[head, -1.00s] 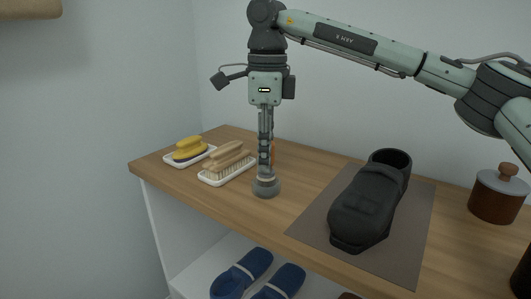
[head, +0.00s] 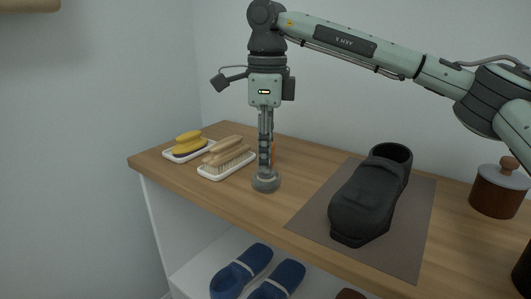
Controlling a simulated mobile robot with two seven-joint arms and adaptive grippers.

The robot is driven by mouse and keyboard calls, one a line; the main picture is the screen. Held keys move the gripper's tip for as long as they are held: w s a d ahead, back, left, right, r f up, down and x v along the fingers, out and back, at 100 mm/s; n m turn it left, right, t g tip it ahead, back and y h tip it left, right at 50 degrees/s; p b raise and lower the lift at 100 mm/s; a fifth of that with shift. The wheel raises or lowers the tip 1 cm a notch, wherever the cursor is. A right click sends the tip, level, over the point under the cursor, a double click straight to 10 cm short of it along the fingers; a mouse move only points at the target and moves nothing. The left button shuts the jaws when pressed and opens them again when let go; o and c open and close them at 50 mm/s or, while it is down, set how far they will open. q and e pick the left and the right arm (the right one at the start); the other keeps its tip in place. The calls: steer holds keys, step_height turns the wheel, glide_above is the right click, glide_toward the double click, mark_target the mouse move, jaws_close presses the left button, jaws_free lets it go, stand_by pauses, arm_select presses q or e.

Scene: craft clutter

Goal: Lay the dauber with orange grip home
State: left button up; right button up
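My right gripper (head: 265,166) points straight down over the counter, its fingers close together. An orange sliver, which I take as the dauber with orange grip (head: 273,153), shows at the right edge of the fingers. The rest of it is hidden by them. It keeps its place against the gripper, so the gripper appears shut on it. Directly below the fingertips a round grey holder (head: 265,184) stands on the counter. Whether the dauber's lower end is inside it or above it I cannot tell. My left gripper is out of view.
A wooden brush lies on a white tray (head: 225,174) left of the gripper, a yellow brush (head: 188,143) on another beyond. A black shoe (head: 370,195) stands on a grey mat (head: 405,245) at right. A brown lidded jar (head: 497,190) is farther right. Blue slippers (head: 242,270) lie below.

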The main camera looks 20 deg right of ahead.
steer(key=o, duration=0.5)
step_height(320, 180, up, 12)
steer(key=shift+r, duration=0.1)
steer(key=shift+d, duration=0.1)
stand_by(0.4)
